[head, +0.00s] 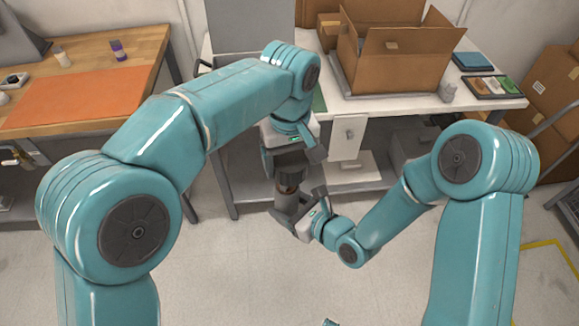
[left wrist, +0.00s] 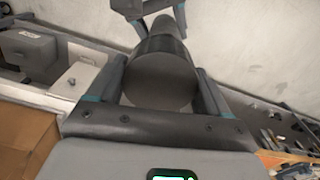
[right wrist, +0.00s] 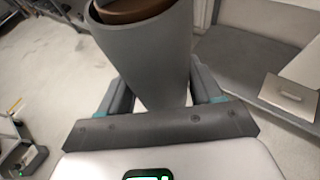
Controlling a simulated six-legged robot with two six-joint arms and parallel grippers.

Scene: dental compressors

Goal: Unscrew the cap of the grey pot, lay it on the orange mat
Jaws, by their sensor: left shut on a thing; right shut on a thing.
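The grey pot (head: 288,205) is held in the air in front of the white table, roughly upright. My right gripper (right wrist: 158,92) is shut on its body. A brown part (right wrist: 125,10) shows at the pot's top. The dark grey cap (head: 290,160) is above the pot, and my left gripper (left wrist: 158,92) is shut on it. The cap's round grey face (left wrist: 160,80) fills the space between the left fingers. Brown shows between cap and pot in the head view; I cannot tell whether they touch. The orange mat (head: 75,100) lies bare on the wooden table at left.
A purple-and-white bottle (head: 118,50) and a small white bottle (head: 62,57) stand behind the mat. An open cardboard box (head: 390,55) and a tray of small items (head: 492,86) are on the white table (head: 400,108). The floor in front is clear.

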